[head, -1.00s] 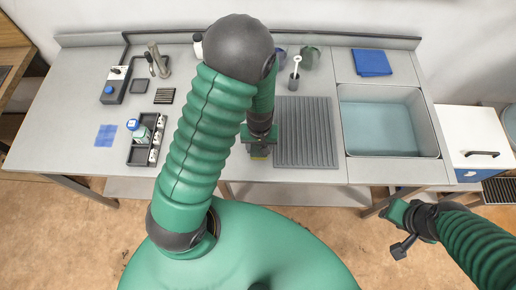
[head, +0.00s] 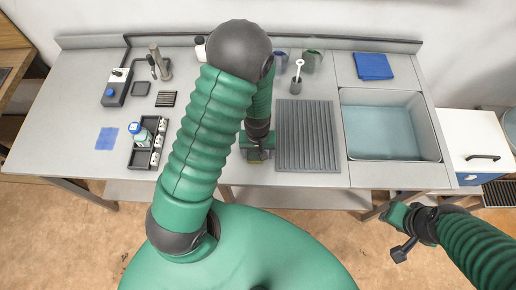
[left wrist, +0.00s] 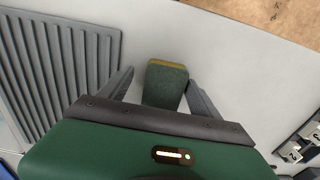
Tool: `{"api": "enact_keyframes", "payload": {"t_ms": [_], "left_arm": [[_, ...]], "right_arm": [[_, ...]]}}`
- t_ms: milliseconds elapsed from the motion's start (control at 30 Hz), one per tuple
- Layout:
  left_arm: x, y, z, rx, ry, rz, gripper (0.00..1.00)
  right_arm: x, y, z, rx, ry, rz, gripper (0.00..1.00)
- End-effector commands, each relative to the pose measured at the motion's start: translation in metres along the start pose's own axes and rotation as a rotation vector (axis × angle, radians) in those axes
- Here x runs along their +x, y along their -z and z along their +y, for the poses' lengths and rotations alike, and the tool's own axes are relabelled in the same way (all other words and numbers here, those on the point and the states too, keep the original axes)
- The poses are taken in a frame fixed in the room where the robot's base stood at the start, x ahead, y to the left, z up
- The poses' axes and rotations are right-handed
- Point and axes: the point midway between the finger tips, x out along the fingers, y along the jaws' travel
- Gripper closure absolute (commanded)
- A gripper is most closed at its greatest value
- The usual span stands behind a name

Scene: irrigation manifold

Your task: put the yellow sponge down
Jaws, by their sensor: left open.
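The yellow sponge (left wrist: 165,84), with a dark green side facing the camera and a yellow edge, rests on the grey counter in the left wrist view. My left gripper (left wrist: 160,88) is open, with one finger on each side of the sponge and a visible gap to each finger. In the head view my left gripper (head: 257,150) is low over the counter, just left of the ribbed drainboard, and mostly hides the sponge. My right gripper (head: 396,228) is at the lower right, off the front of the counter; its jaw state is unclear.
The ribbed drainboard (head: 305,135) lies right of my left gripper, with the sink (head: 347,125) beyond it. A black tray (head: 144,158) holding a blue-capped bottle (head: 137,132) stands to the left. A blue cloth (head: 374,66) lies behind the sink. Bare counter surrounds the sponge.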

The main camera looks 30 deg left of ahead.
Motion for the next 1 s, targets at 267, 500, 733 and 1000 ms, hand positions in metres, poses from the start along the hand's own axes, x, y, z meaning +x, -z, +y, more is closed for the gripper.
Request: {"api": "enact_keyframes", "payload": {"t_ms": [267,500,733,1000], "left_arm": [[-0.065,0.001,0.003,0.003,-0.003,0.008,0.27],[-0.110,-0.001,0.003,0.000,0.000,0.003,0.27],[-0.153,-0.027,0.013,0.272,-0.063,0.095,0.27],[-0.178,-0.049,0.016,0.558,-0.066,0.215,0.27]], "right_arm": [[-0.004,0.001,0.000,-0.001,0.000,0.000,0.64],[-0.007,0.002,0.000,-0.001,0.000,0.000,0.64],[-0.007,0.002,0.000,0.000,0.000,0.000,0.64],[-0.007,0.002,0.000,-0.001,0.000,0.000,0.64]]}}
